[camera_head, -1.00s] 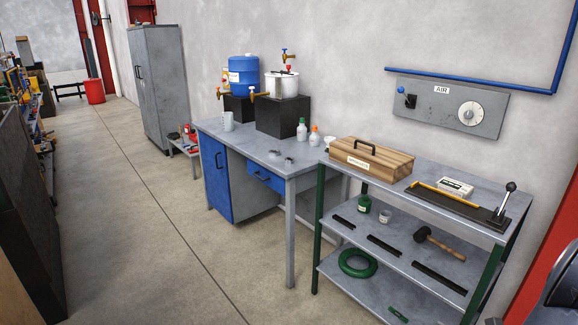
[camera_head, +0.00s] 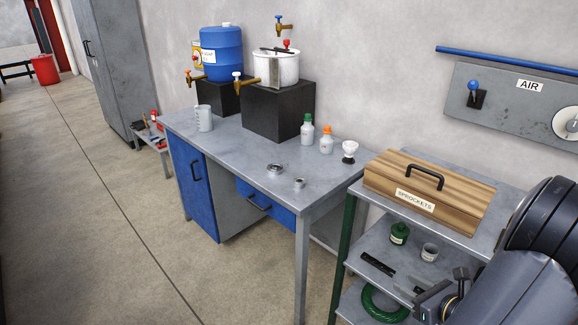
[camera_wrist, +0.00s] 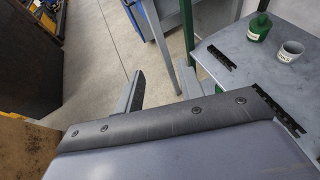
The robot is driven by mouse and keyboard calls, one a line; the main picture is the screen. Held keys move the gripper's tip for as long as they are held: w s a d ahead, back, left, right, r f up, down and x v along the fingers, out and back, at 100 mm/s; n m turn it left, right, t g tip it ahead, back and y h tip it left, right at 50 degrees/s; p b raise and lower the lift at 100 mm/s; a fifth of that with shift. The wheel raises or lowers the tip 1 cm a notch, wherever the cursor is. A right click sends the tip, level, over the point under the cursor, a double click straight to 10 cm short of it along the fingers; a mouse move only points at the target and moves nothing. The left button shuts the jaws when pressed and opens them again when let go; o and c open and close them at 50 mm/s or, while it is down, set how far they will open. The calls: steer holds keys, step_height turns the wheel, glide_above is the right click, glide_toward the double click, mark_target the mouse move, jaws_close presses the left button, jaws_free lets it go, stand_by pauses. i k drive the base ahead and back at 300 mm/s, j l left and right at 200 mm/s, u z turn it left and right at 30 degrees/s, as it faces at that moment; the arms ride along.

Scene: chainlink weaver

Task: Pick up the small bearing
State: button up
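The small bearing (camera_head: 299,183) is a small grey metal ring on the grey tabletop of the workbench (camera_head: 228,165), near its front right corner. A wider, flatter bearing (camera_head: 275,169) lies just behind and left of it, apart from it. My gripper (camera_head: 438,292) is at the lower right of the head view, in front of the shelf cart and well away from the bearing. In the wrist view, my gripper (camera_wrist: 160,88) shows two grey fingers spread apart with nothing between them. The small bearing is not visible in the wrist view.
The cart carries a wooden sprockets box (camera_head: 428,193).

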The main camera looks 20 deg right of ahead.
mark_target(298, 183)
steer(key=i+u, duration=0.15)
steer(key=i, duration=1.3)
